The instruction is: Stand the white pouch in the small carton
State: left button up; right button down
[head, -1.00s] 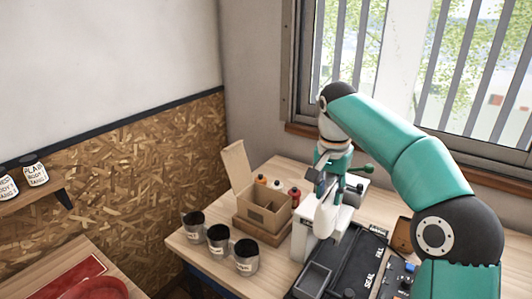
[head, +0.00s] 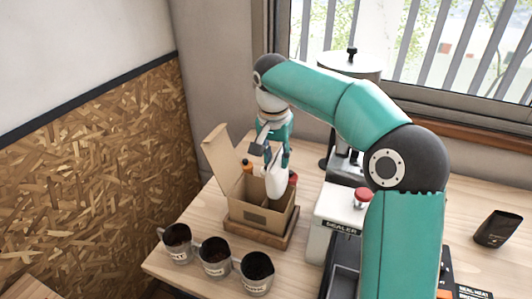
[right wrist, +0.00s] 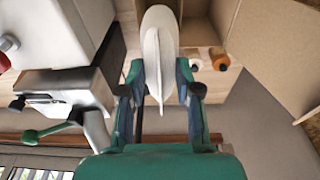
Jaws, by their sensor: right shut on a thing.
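The small carton (head: 262,216) is an open brown cardboard box with a raised flap at its left and dividers inside. My right gripper (head: 274,152) is above its back right part, shut on the upper end of the white pouch (head: 277,182). The pouch hangs nearly upright, and its lower end overlaps the carton's opening; I cannot tell whether it is inside or just above. In the right wrist view the pouch (right wrist: 158,50) is between both fingers (right wrist: 157,85), and the carton (right wrist: 275,45) shows at upper right. My left gripper is not in view.
The carton rests on a wooden board (head: 285,241). Several small bottles stand behind it, one with an orange cap (right wrist: 220,60). Three labelled cups (head: 215,258) stand in front. A white sealer (head: 336,228) is close at right.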

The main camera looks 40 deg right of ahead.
jog(key=shift+w+a+f+b, duration=0.1)
jog(key=shift+a+f+b, duration=0.1)
jog(key=shift+f+b, duration=0.6)
notch_tip(320, 180, down, 12)
jog(key=b, duration=0.8)
jog(key=shift+r+b, duration=0.1)
jog(key=shift+b, duration=0.25)
jog(key=shift+w, duration=0.1)
jog(key=shift+c, duration=2)
grip_release()
jog(key=shift+r, duration=0.1)
notch_tip(320, 180, up, 7)
jog(key=p, duration=0.6)
jog(key=shift+p, duration=0.3)
